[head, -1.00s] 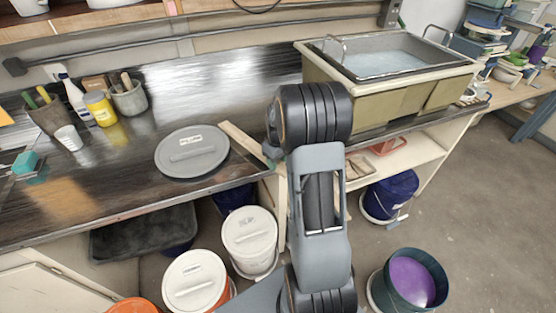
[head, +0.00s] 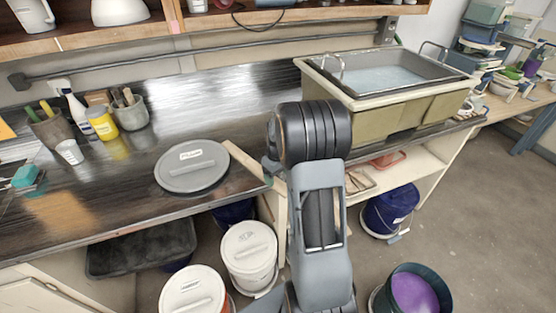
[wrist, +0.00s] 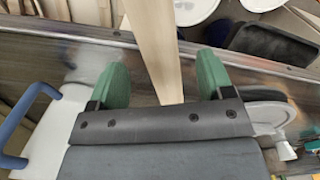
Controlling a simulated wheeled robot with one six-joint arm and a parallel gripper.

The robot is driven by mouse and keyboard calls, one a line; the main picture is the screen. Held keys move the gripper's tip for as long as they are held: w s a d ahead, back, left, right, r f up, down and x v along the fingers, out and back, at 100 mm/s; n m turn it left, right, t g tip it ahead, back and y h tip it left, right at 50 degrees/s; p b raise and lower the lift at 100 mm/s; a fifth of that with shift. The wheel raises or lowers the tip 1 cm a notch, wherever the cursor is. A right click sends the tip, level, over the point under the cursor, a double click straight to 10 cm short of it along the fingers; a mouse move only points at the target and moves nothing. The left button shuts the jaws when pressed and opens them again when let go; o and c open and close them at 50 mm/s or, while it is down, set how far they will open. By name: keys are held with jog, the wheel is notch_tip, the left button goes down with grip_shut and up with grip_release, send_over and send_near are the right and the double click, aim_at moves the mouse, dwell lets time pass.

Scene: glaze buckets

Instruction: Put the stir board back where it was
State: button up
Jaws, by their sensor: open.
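The stir board is a pale wooden strip (head: 243,160) lying by the counter's front edge, right of a grey lid. In the wrist view the board (wrist: 157,40) runs up between the green fingers of my gripper (wrist: 162,75). The gripper is open, with a gap on each side of the board. The board's lower part is hidden behind the gripper body. In the head view my arm hides most of the gripper and the board's right end. A teal bucket of purple glaze (head: 412,293) stands on the floor at the lower right.
The grey lid (head: 192,165) lies on the counter beside the board. A sink basin (head: 385,75) stands at the back right. White-lidded buckets (head: 249,248) stand below the counter front. Cups, a spray bottle and a yellow jar (head: 102,124) crowd the left side.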

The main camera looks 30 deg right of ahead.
notch_tip(320, 180, up, 11)
jog(key=b, duration=0.2)
jog(key=s+a+r+m+t, duration=0.1)
jog(key=s+a+t, duration=0.1)
jog(key=s+a, duration=0.6)
jog(key=s+a+r+m+t, duration=0.1)
jog(key=s+a+r+t, duration=0.1)
jog(key=s+a, duration=0.6)
jog(key=shift+a+r, duration=0.3)
jog(key=shift+a, duration=0.3)
